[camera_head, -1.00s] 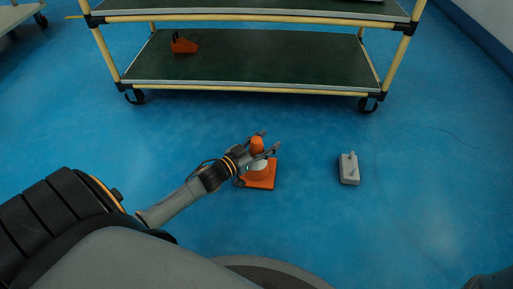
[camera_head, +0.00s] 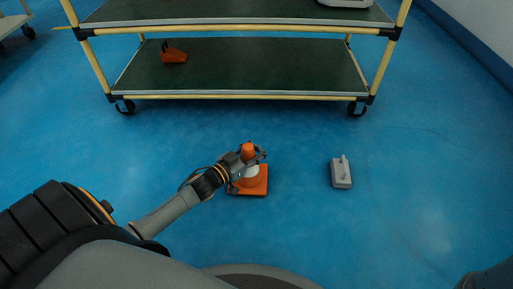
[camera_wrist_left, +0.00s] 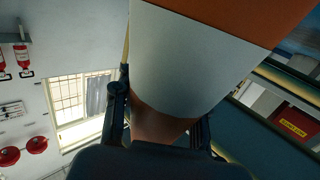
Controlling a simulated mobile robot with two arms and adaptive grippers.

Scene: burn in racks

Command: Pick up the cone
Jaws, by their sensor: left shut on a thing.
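The orange cone (camera_head: 252,181) with a white band and a square orange base stands upright on the blue floor in the head view. My left gripper (camera_head: 257,153) is shut on the upper part of the cone, with the fingers on either side just below its tip. In the left wrist view the cone's white band (camera_wrist_left: 195,65) fills the middle, close between the fingers of my left gripper (camera_wrist_left: 160,125). Whether the base is clear of the floor is hard to tell. My right gripper is not in view.
A grey device (camera_head: 341,173) lies on the floor to the right of the cone. Behind stands a wheeled rack (camera_head: 240,95) with green shelves; an orange object (camera_head: 174,56) sits on its lower shelf. The floor between is clear.

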